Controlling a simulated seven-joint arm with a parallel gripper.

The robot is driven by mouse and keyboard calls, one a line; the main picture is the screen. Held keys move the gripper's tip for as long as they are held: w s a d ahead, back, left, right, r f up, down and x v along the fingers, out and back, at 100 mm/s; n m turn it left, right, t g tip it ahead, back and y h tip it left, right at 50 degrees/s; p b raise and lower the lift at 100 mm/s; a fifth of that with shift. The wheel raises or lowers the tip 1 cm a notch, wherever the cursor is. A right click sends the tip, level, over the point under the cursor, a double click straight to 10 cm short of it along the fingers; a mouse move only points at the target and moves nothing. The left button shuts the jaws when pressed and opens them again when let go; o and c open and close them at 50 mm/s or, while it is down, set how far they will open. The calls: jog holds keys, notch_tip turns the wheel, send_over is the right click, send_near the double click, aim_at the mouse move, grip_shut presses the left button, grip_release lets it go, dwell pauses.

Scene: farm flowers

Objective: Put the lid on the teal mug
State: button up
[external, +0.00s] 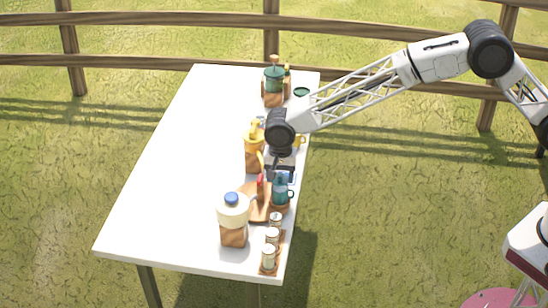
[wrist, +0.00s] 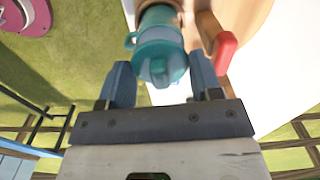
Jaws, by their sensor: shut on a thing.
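The teal mug (external: 280,194) stands near the right edge of the white table, with its handle to the right. In the wrist view the mug (wrist: 157,18) is at the top, its handle to the left. The teal lid (wrist: 158,62), with a small knob, lies between my gripper's two blue fingers (wrist: 162,84). My gripper (external: 282,176) is shut on the lid, pointing down at the mug's top. The lid overlaps the mug's mouth in the wrist view; I cannot tell whether it is fully seated. In the external view my gripper largely hides the lid.
A wooden board (external: 254,214) with a red-handled item (external: 261,184) lies left of the mug. A blue-capped jar (external: 233,220) and several small jars (external: 270,247) stand in front. A yellow pitcher (external: 254,150) is behind. The table's left side (external: 170,170) is clear.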

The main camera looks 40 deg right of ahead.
jog(key=shift+f, duration=0.75)
jog(key=shift+f, duration=0.2)
dwell(2.0)
jog(key=o, duration=1.1)
jog(key=shift+r, duration=0.2)
jog(key=shift+o, duration=0.5)
jog(key=shift+r, duration=3.35)
